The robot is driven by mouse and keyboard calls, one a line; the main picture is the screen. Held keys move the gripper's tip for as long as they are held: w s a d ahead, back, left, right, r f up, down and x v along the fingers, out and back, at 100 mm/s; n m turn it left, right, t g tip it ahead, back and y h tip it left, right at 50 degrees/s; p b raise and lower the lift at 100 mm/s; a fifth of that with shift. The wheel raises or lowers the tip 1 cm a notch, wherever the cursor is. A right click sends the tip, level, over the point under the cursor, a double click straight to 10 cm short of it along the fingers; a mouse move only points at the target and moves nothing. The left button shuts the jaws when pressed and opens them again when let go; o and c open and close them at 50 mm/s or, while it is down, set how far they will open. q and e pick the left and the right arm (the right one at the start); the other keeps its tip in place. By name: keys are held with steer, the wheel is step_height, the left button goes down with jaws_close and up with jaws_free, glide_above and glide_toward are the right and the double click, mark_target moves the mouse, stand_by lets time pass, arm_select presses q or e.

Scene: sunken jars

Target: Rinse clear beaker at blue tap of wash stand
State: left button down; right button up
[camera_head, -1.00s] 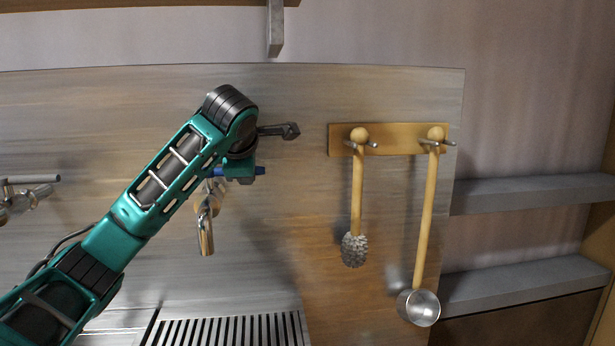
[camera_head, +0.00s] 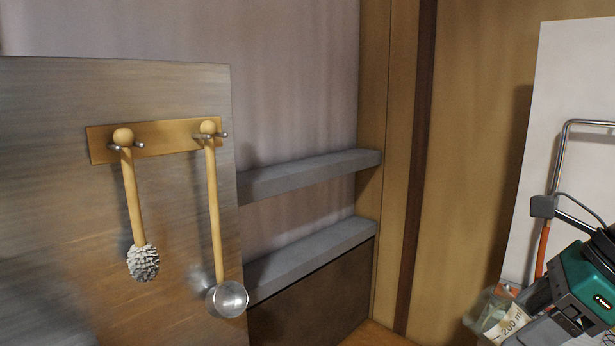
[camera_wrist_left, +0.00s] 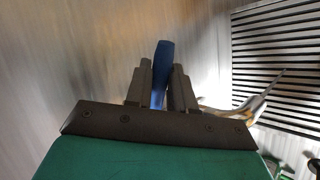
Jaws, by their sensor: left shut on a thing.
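In the left wrist view my left gripper (camera_wrist_left: 162,92) is shut on a blue lever (camera_wrist_left: 162,68), the blue tap's handle on the wash stand. In the head view neither the tap nor my left gripper shows. A clear beaker (camera_head: 491,317) with a pale "200 m…" label is at the bottom right of the head view, cut off by the lower edge. My right gripper (camera_head: 532,322) comes in from the right with its fingers at the beaker's side and appears shut on it. Its fingertips are partly hidden.
A brush (camera_head: 142,262) and a metal ladle (camera_head: 228,298) hang from a wooden rack (camera_head: 160,142) on the metal panel. Two grey shelves (camera_head: 310,172) are empty. A bent metal pipe (camera_head: 560,160) stands before a white panel at right. A slatted drain grate (camera_wrist_left: 280,65) shows in the left wrist view.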

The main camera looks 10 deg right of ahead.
arm_select(q)
steer(key=shift+s+f+m+h+b, duration=0.5)
steer(key=shift+m+h, duration=0.1)
steer(key=shift+m, duration=0.2)
steer(key=c, duration=1.4)
jaws_free()
steer(key=shift+s+r, duration=0.1)
steer(key=shift+s, duration=0.05)
steer(key=o, duration=0.5)
steer(key=shift+r, duration=0.2)
steer(key=shift+r, duration=0.1)
steer(key=v, duration=1.1)
steer(key=shift+s+a+r+p, duration=0.15)
steer(key=shift+s+r+p, duration=0.05)
steer(key=shift+s+p, duration=0.15)
steer(key=shift+f, duration=0.1)
